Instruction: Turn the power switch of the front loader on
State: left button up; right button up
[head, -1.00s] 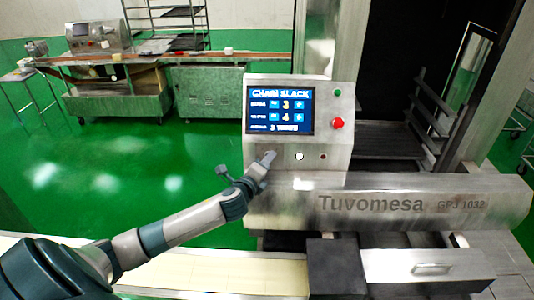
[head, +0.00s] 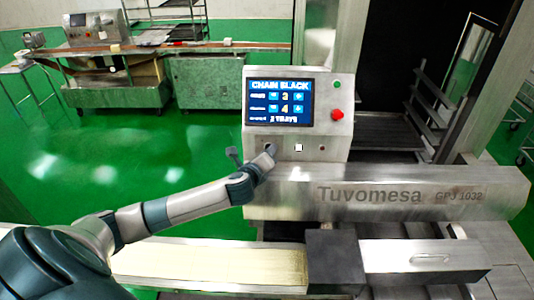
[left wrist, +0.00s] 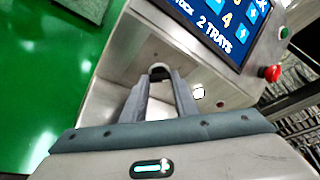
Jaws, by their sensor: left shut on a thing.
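The front loader is the steel machine marked Tuvomesa (head: 370,196), with a sloped control panel (head: 340,148). The power switch appears to be the small dark knob (left wrist: 159,69) at the panel's lower left, left of a white square (head: 298,147). My left gripper (head: 266,157) reaches the panel there from the left. In the left wrist view, its two fingers (left wrist: 158,76) are closed around the knob, which is mostly hidden between the tips. The knob's turned position cannot be made out. My right gripper is not in view.
Above the switch, a lit screen (head: 280,102) reads "CHAIN SLACK". A red button (head: 338,115) and a small green button (head: 336,85) sit right of it. A pale conveyor belt (head: 210,264) runs below my left arm. Green floor (head: 130,165) lies open to the left.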

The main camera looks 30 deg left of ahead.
pick_arm(q)
jog(key=o, duration=0.8)
jog(key=shift+s, duration=0.1)
jog(key=shift+s+d+b, duration=0.15)
jog(key=shift+s+b, duration=0.15)
jog(key=shift+s, duration=0.15)
jog(key=shift+b+v, duration=2.6)
jog(key=shift+v, duration=5.55)
jog(key=shift+d, duration=0.1)
